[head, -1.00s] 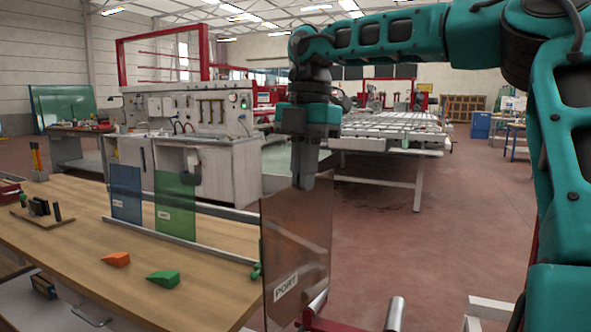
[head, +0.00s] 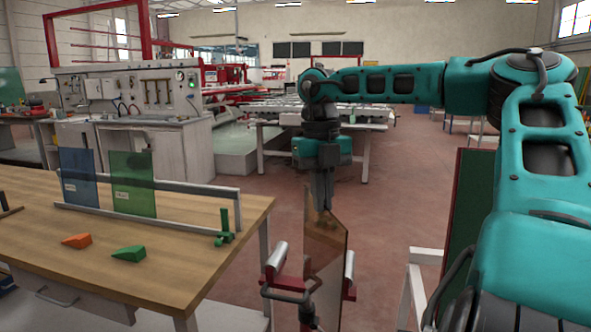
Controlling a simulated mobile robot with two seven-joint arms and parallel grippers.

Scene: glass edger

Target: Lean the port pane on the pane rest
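The port pane (head: 328,262) is a brown, see-through sheet, upright and seen at a steep angle. My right gripper (head: 321,203) points down and is shut on its top edge. The pane hangs beyond the bench's right end, close to a red roller stand; I cannot tell whether they touch. Its label cannot be read now. A long grey rail (head: 190,224) on the wooden bench, likely the pane rest, has a blue pane (head: 79,177) and a green pane (head: 133,184) upright against it. My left gripper is not in view.
The roller stand has two metal rollers (head: 276,261). An orange wedge (head: 77,241), a green wedge (head: 128,254) and a green fixture (head: 224,231) are on the bench (head: 190,257). A dark green panel (head: 470,205) stands at right.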

